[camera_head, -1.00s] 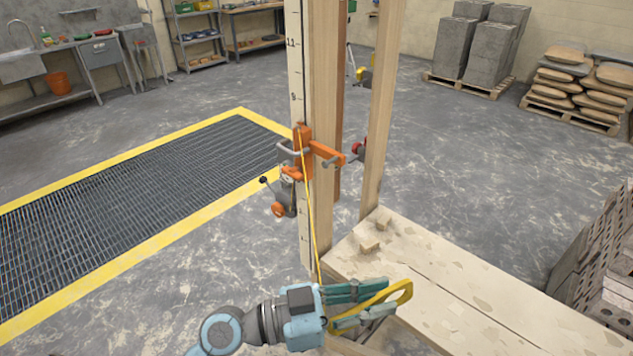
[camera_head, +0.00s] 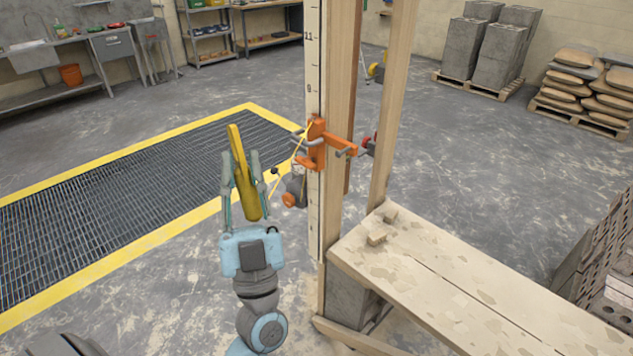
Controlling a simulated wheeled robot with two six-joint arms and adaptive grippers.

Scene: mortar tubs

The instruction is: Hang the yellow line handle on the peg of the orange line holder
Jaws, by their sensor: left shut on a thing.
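My left gripper (camera_head: 243,192) points up the picture and is shut on the yellow line handle (camera_head: 246,188), which stands up between its fingers. The handle is left of the wooden post and apart from the orange line holder (camera_head: 317,145). The holder is fixed on the marked post, with an orange arm reaching right and grey pegs, one of them on its left side (camera_head: 299,134). A thin yellow line runs from the holder down toward the handle. A grey and orange reel hangs below the holder. My right gripper is not in view.
The marked wooden post (camera_head: 313,220) and a second post (camera_head: 392,110) rise beside a plank bench (camera_head: 440,285) with mortar scraps. A floor grate with a yellow border (camera_head: 120,205) lies left. Bricks (camera_head: 605,250) stand at the right edge.

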